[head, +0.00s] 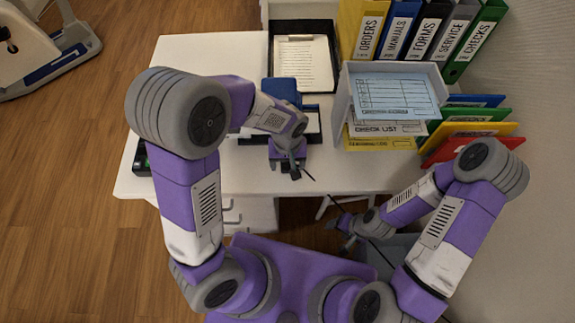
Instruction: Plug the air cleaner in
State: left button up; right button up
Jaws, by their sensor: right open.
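My left arm reaches over the white desk (225,52), and its left gripper (293,170) points down near the desk's front edge. A small dark shape and a short stretch of thin dark cable (308,175) show at its fingertips; whether it grips them is too small to tell. My right gripper (340,234) is open, in front of and below the desk edge, with a thin dark cable near it. A grey-blue shape (400,243) on the floor behind my right arm is mostly hidden. I cannot make out for certain an air cleaner, plug or socket.
A clipboard (303,62), a paper tray (395,95), several upright binders (405,28) and coloured folders (468,128) fill the desk's back and right. White drawers (245,212) stand underneath.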

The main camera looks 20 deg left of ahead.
aim_at(288, 165)
pick_arm(q)
jog(key=c, duration=1.1)
jog(key=shift+o, duration=0.2)
notch_tip(288, 165, up, 10)
jog(key=p, duration=0.3)
jog(key=shift+p, duration=0.4)
